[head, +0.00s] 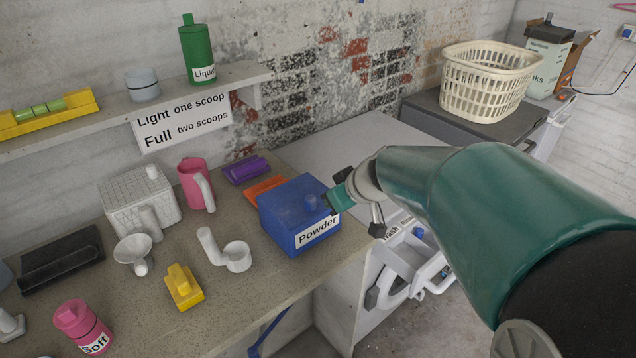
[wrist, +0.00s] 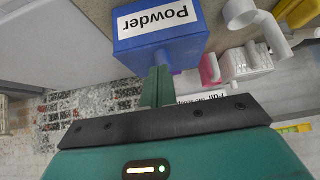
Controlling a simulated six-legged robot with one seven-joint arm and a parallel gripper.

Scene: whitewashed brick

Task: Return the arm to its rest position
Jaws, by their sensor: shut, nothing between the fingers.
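My arm reaches in from the right in the head view. My gripper (head: 335,200) is shut and empty, at the right side of the blue box labelled "Powder" (head: 290,215). In the head view its fingers overlap the box's upper right edge. In the wrist view my gripper (wrist: 157,80) shows as closed green fingers pointing at the blue box (wrist: 185,45), near its lid knob. I cannot tell whether they touch it.
A white scoop (head: 238,256), a pink jug (head: 192,185) and a yellow block (head: 183,288) stand on the counter left of the box. The white washer (head: 350,290) with its open door is below my gripper. A basket (head: 488,82) stands behind the arm.

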